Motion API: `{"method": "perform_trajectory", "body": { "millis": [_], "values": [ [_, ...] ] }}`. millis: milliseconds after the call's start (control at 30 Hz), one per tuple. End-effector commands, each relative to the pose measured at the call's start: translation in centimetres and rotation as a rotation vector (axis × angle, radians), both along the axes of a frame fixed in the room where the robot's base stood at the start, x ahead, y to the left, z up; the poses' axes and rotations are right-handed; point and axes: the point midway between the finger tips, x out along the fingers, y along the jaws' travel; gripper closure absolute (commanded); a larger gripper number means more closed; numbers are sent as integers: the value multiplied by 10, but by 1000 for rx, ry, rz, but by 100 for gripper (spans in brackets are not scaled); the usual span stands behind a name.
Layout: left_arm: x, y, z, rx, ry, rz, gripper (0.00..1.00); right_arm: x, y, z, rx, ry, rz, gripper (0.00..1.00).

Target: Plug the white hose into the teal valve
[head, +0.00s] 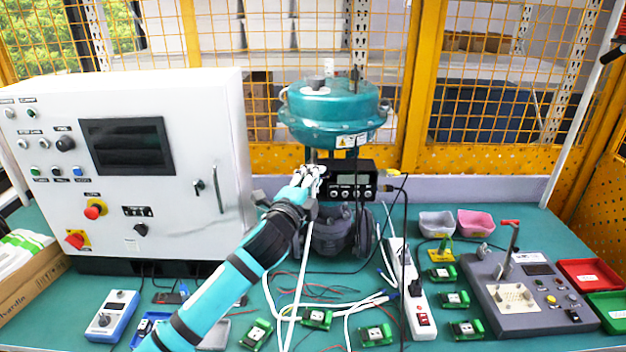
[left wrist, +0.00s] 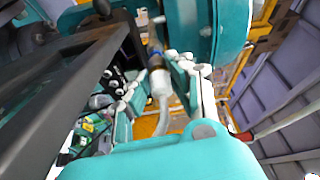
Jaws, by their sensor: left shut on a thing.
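The teal valve (head: 333,112) stands upright at the back middle of the bench, with a black positioner box (head: 352,181) below its round head. My left gripper (head: 312,180) is raised in front of the valve, just under its head and beside the box. It is shut on the white hose (head: 299,275), which hangs down from it to the bench. In the left wrist view the hose's end fitting (left wrist: 159,82) sits between the fingers, pointing up beside the teal housing (left wrist: 205,30). I cannot tell whether the fitting touches the valve. My right gripper is not in view.
A white control cabinet (head: 145,165) stands close on the left. A power strip (head: 412,295), loose wires and several green boards cover the front middle. A grey test fixture (head: 525,297) and red and green trays are at right. A yellow mesh fence (head: 500,100) closes the back.

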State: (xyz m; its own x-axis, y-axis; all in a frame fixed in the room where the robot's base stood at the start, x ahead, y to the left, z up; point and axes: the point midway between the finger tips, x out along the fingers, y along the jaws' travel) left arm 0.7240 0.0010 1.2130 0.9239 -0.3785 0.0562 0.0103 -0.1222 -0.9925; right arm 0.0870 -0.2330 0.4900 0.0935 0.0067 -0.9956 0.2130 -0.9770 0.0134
Motion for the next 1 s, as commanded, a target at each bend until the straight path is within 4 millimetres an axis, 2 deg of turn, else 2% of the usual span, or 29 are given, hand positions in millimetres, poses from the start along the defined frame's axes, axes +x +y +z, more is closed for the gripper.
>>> {"method": "perform_trajectory", "body": {
  "millis": [1000],
  "values": [
    [5, 0, 0, 0, 1, 0, 100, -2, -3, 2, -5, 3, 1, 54]
  ]
}}
